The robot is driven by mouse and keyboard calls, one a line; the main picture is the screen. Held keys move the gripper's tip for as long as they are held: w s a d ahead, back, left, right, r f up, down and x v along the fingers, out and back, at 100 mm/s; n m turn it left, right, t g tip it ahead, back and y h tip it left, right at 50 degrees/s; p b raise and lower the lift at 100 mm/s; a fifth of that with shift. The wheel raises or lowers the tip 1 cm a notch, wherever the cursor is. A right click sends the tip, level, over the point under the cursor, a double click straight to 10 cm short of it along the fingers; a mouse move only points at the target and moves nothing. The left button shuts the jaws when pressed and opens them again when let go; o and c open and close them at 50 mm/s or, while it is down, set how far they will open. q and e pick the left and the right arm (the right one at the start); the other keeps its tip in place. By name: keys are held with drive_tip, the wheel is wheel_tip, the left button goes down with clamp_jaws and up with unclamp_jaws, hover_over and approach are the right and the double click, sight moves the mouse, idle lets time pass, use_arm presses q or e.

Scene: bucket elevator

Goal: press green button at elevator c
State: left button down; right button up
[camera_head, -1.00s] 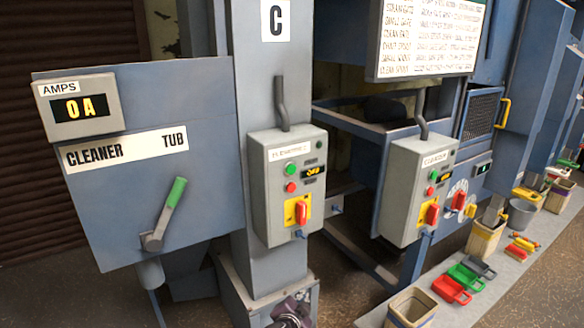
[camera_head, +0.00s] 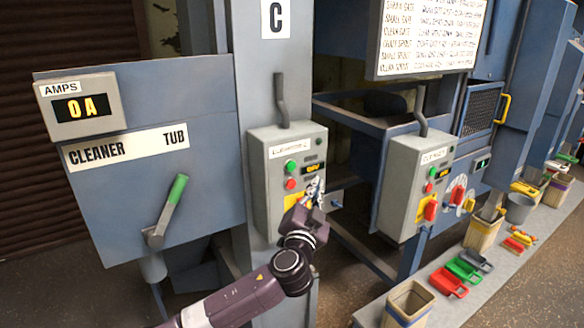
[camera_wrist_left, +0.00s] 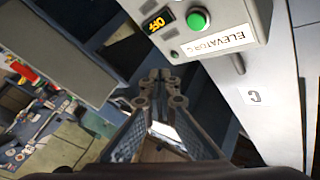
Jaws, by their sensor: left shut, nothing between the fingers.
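The elevator C control box (camera_head: 262,205) is mounted on the grey column under the "C" sign (camera_head: 276,19). Its green button (camera_head: 291,166) sits above a red button (camera_head: 290,184), beside a small display. In the left wrist view the green button (camera_wrist_left: 198,19) is at the top, near the "OFF" display (camera_wrist_left: 157,22) and the "ELEVATOR C" label (camera_wrist_left: 222,41). My left gripper (camera_head: 318,186) is shut and empty, in front of the box's lower right part, covering the red switch there. In the wrist view its fingertips (camera_wrist_left: 160,75) are below the green button, apart from it.
A second similar control box (camera_head: 405,195) stands to the right. A cleaner tub panel (camera_head: 100,205) with a green-handled lever (camera_head: 169,205) is at the left. Bins and coloured scoops (camera_head: 448,283) line the ledge at the right.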

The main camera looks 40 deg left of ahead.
sight(291, 167)
use_arm(q)
drive_tip(key=w+a, duration=0.1)
drive_tip(key=a, duration=0.1)
drive_tip(key=w+a, duration=0.1)
drive_tip(key=a, duration=0.2)
drive_tip(key=w+a+b, duration=0.1)
drive_tip(key=a, duration=0.2)
drive_tip(key=shift+w+a, duration=0.1)
drive_tip(key=shift+w, duration=0.1)
idle(0.8)
idle(0.6)
drive_tip(key=shift+w+a, duration=0.2)
drive_tip(key=shift+a, duration=0.15)
